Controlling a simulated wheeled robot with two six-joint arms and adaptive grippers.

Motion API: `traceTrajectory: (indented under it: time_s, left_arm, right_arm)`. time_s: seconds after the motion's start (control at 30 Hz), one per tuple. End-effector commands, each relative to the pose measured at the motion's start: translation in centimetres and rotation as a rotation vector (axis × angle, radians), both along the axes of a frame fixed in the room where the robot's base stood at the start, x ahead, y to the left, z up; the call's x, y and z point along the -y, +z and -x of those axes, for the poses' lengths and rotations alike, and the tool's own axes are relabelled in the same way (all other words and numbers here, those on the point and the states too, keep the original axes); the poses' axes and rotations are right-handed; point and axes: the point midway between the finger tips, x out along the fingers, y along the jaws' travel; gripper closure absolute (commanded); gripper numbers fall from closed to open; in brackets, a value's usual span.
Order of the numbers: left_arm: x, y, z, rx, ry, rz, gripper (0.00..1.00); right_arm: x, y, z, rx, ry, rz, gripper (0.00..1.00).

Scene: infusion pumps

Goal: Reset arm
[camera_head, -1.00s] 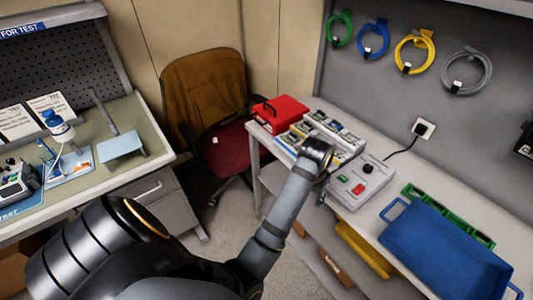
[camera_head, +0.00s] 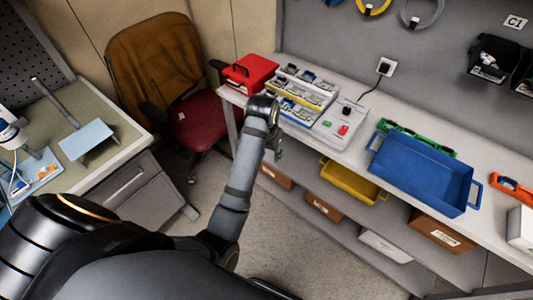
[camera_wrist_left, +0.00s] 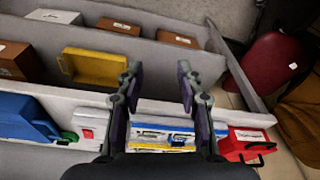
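My left arm reaches in from the lower left in the head view. Its left gripper (camera_head: 278,150) points down beside the front edge of the workbench, apart from everything. In the left wrist view the left gripper (camera_wrist_left: 160,82) is open, with its two fingers spread and nothing between them. My right gripper is in neither view.
The workbench (camera_head: 355,165) bears a red case (camera_head: 250,73), parts trays (camera_head: 305,88), a button box (camera_head: 342,127) and a blue tray (camera_head: 422,172). A yellow bin (camera_head: 352,182) sits on the shelf below. A red chair (camera_head: 205,120) stands behind left.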

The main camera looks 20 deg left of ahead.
Motion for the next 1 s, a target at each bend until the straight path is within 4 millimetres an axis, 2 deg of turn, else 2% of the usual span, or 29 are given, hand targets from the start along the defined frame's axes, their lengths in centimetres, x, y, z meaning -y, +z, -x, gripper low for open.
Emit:
traceTrajectory:
  time_s: [0.37,0.47,0.57,0.6,0.67,0.7,0.73,0.8,0.87,0.9,0.97,1.0]
  left_arm:
    - [0.0,-0.1,0.0,0.000,0.000,0.000,0.63]
    - [-0.1,-2.0,-0.2,-0.009,-0.005,-0.008,0.63]
    - [-0.4,-7.8,-0.3,-0.026,-0.019,-0.025,0.63]
    - [-0.7,-11.1,0.0,-0.034,-0.028,-0.033,0.63]
    - [-1.0,-16.4,1.1,-0.045,-0.039,-0.040,0.63]
    - [-1.4,-19.9,2.1,-0.050,-0.045,-0.046,0.63]
    - [-1.6,-22.4,3.2,-0.054,-0.049,-0.047,0.63]
    - [-2.3,-27.9,6.2,-0.064,-0.055,-0.050,0.63]
    - [-2.9,-32.2,9.4,-0.070,-0.057,-0.051,0.63]
    - [-3.5,-34.9,11.8,-0.076,-0.056,-0.051,0.63]
    - [-4.3,-38.4,15.8,-0.084,-0.053,-0.054,0.63]
    - [-5.0,-40.5,18.7,-0.090,-0.051,-0.055,0.63]
  right_arm:
    - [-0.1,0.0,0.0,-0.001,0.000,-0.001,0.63]
    - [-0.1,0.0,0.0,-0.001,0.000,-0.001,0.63]
    - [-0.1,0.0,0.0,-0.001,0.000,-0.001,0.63]
    - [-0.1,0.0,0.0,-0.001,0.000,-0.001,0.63]
    - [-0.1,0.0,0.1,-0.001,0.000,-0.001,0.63]
    - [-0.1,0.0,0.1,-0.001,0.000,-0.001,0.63]
    - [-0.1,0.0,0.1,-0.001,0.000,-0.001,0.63]
    - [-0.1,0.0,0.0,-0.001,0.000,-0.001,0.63]
    - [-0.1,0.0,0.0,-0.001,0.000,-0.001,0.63]
    - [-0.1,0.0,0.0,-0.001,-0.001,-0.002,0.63]
    - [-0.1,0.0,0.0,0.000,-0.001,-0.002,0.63]
    - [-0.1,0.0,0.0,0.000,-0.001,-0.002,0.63]
